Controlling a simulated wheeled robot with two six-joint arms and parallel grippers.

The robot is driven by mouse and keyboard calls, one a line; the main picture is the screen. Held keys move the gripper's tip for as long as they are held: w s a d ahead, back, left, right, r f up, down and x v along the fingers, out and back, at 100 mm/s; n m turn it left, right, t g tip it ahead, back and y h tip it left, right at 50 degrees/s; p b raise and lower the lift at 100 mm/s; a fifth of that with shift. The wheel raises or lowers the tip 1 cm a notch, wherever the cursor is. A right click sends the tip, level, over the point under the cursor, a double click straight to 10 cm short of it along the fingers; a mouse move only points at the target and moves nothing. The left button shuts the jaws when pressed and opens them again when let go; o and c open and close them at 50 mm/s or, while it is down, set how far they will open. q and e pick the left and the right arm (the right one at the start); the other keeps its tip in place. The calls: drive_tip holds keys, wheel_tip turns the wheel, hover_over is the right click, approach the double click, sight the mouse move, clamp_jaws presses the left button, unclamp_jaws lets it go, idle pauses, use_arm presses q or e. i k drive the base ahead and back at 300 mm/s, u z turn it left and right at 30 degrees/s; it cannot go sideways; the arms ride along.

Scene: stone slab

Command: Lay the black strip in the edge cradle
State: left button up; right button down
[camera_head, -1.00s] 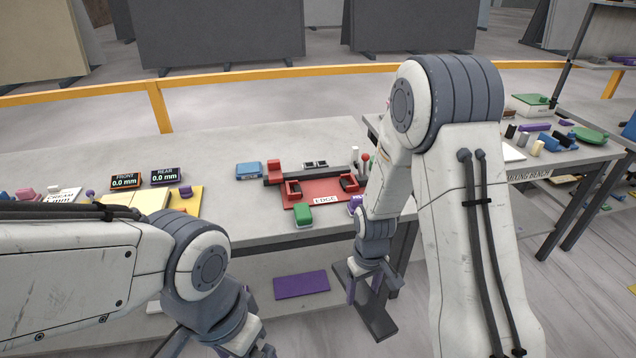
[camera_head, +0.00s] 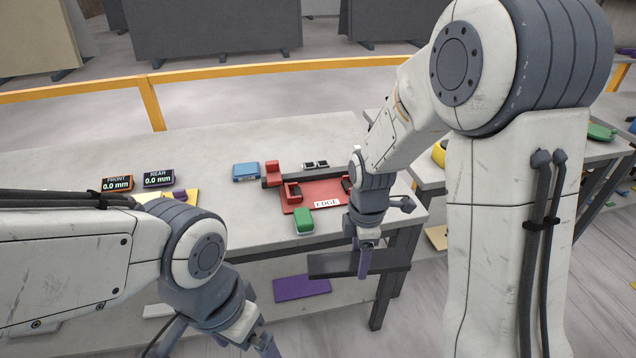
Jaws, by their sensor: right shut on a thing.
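The black strip (camera_head: 331,264) is a long flat dark bar, held roughly level in front of the bench edge. My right gripper (camera_head: 364,262) is shut on it near its middle, with its fingers pointing down. The edge cradle (camera_head: 312,193) is a red fixture labelled EDGE on the bench, with red blocks and a dark rail along its back. The strip is apart from the cradle, nearer to me and to its right. My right wrist hides the cradle's right end. My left gripper (camera_head: 262,340) is low at the bottom edge; its jaw opening is unclear.
A green block (camera_head: 304,220) stands at the cradle's front. A blue box (camera_head: 246,171) is to its left. Two displays (camera_head: 117,184) reading 0.0 mm stand further left. A purple slab (camera_head: 302,288) lies on the lower shelf. The bench between displays and cradle is mostly bare.

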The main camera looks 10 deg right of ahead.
sight(323, 188)
drive_tip(key=i, duration=1.3)
